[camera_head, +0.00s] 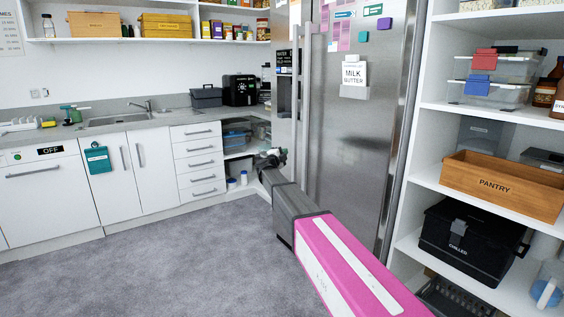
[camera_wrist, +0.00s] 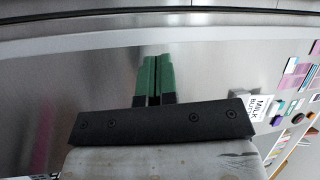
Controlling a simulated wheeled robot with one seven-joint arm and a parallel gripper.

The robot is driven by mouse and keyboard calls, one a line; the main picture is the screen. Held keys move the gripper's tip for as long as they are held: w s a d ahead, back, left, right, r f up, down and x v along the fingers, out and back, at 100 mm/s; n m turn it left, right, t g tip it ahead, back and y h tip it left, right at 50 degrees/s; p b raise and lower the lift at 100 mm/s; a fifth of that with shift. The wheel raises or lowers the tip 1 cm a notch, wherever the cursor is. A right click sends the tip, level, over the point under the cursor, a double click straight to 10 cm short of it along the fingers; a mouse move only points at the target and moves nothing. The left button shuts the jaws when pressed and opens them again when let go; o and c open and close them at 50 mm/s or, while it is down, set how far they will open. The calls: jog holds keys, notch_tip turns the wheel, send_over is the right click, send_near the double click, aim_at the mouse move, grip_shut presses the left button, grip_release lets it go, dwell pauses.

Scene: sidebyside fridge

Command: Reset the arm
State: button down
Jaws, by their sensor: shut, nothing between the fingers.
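My gripper (camera_wrist: 154,78) has two green fingers pressed together with nothing between them. In the wrist view they point toward the brushed steel front of the fridge (camera_wrist: 215,75). In the head view my gripper (camera_head: 272,158) shows small at the end of my outstretched arm, close to the left part of the side-by-side fridge (camera_head: 355,130). I cannot tell whether it touches the fridge. A long bar, likely a fridge handle, crosses the top of the wrist view. The fridge's vertical handles (camera_head: 308,110) show in the head view, and its right door looks shut.
Open shelves with a pantry crate (camera_head: 500,185) and a black chilled box (camera_head: 470,245) stand close on the right. White counter cabinets (camera_head: 140,170) with a sink line the back left. The grey carpet (camera_head: 180,265) at the left is clear.

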jog(key=s+d+f+n+g+y, duration=0.2)
jog(key=s+f+n+g+y, duration=0.1)
jog(key=s+f+n+y, duration=0.55)
jog(key=s+d+f+n+g+y, duration=0.25)
jog(key=s+f+n+y, duration=0.35)
jog(key=s+f+n, duration=0.5)
jog(key=s+d+f+g+h, duration=0.1)
jog(key=s+d+f+g, duration=0.3)
jog(key=s, duration=0.6)
jog(key=s+d+f+n+g+h, duration=0.1)
jog(key=s+d+f+g, duration=0.2)
jog(key=s, duration=0.7)
jog(key=s+d+f+n+g+h, duration=0.1)
jog(key=s+d+f+g, duration=0.3)
jog(key=s, duration=0.6)
jog(key=d+f+h, duration=0.1)
jog(key=d, duration=0.1)
jog(key=shift+s+d+g, duration=0.35)
jog(key=shift+a, duration=0.1)
